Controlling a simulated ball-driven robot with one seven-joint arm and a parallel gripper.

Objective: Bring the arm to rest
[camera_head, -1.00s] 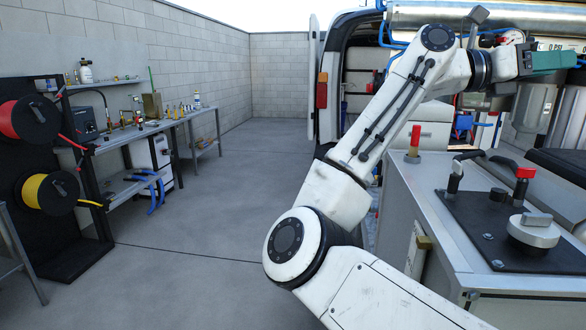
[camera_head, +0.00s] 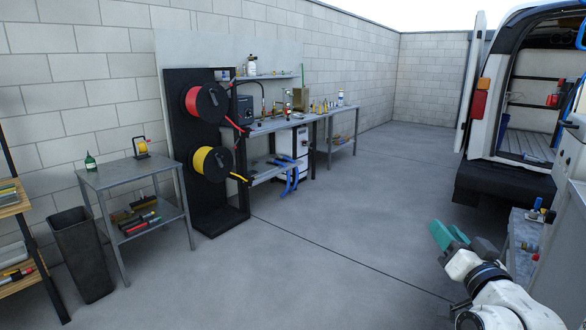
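My gripper (camera_head: 449,234), with teal fingers, is at the lower right in the head view. My white arm is folded low behind it, at the bottom right. Part of the arm is cut off by the picture's lower edge.
The open van (camera_head: 478,140) stands at the right. Along the wall are a workbench (camera_head: 268,128), a black reel stand (camera_head: 180,130) with red and yellow hose reels, a grey table (camera_head: 125,175) and a dark bin (camera_head: 82,255). The middle floor is clear.

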